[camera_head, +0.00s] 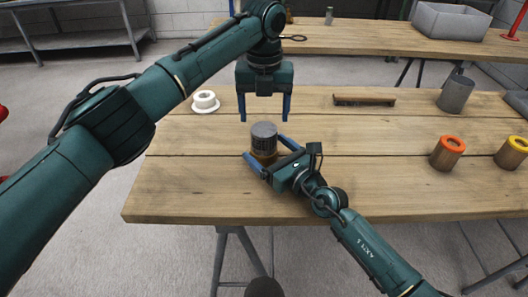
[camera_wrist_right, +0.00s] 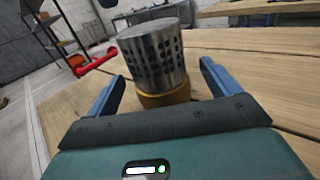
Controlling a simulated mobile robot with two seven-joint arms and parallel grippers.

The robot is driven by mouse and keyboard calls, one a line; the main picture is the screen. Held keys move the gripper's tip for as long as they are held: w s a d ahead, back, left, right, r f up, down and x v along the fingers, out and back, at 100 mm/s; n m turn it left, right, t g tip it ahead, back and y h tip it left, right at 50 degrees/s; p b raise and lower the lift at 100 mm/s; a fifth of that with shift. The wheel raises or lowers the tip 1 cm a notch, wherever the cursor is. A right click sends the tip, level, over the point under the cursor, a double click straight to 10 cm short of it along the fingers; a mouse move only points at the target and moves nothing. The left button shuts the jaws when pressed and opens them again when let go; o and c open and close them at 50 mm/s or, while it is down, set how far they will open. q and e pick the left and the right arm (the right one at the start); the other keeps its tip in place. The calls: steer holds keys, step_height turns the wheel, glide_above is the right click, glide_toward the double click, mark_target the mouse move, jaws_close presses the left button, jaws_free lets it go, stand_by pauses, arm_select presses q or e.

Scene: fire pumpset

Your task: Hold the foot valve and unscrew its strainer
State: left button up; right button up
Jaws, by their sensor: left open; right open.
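The foot valve (camera_head: 262,159) stands upright on the wooden table, with a brass-coloured lower body and a grey perforated metal strainer (camera_head: 264,136) on top. In the right wrist view the strainer (camera_wrist_right: 153,55) and the brass body (camera_wrist_right: 163,98) show close up. My right gripper (camera_head: 266,152) is open and low, its blue fingers on either side of the brass body, with gaps visible in the wrist view (camera_wrist_right: 160,90). My left gripper (camera_head: 264,108) is open and empty, pointing down above and behind the strainer. The valve's base is partly hidden by the right gripper.
A white tape roll (camera_head: 205,101) lies at the back left of the table. A brown brush-like bar (camera_head: 364,99), a metal cup (camera_head: 455,94), an orange-topped can (camera_head: 447,152) and a yellow-topped can (camera_head: 512,152) stand to the right. A second table with a grey bin (camera_head: 450,20) is behind.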

mark_target(265, 130)
steer(key=shift+x, duration=1.7)
steer(key=shift+c, duration=0.5)
steer(key=c, duration=1.3)
arm_select(q)
steer(key=shift+o, duration=0.8)
steer(key=shift+r, duration=0.25)
arm_select(e)
steer(key=shift+c, duration=1.1)
arm_select(q)
step_height(265, 130, up, 5)
steer(key=n, duration=0.2)
steer(key=shift+s+n, duration=0.15)
steer(key=shift+n, duration=0.15)
arm_select(e)
jaws_close()
arm_select(q)
step_height(265, 130, down, 12)
steer(key=shift+r, duration=0.15)
